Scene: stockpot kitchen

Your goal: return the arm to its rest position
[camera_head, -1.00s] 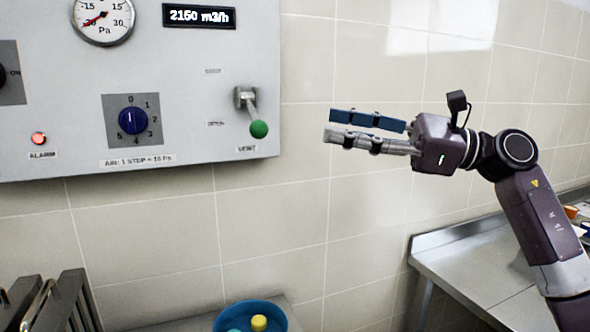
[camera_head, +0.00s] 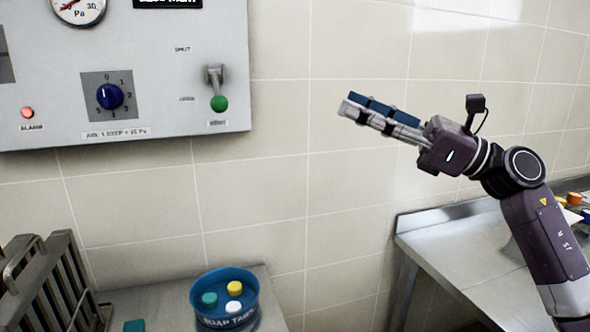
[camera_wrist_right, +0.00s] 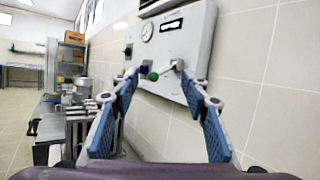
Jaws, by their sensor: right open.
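My right gripper (camera_head: 382,112) is in the head view, right of the wall panel, in front of bare tiles and pointing left. It is open and holds nothing. In the right wrist view its two blue-padded fingers (camera_wrist_right: 164,115) stand wide apart with nothing between them. My right arm comes in from the lower right, over the steel counter. The vent lever (camera_head: 217,90) with a green knob hangs down on the grey control panel (camera_head: 160,60), clear of the gripper. My left gripper is not in view.
A blue soap-tabs tub (camera_head: 225,300) with coloured tabs stands on a ledge below. A metal rack (camera_head: 45,285) is at lower left. A steel counter (camera_head: 440,245) runs at the right, with small coloured items at its far end. The wall between panel and gripper is bare.

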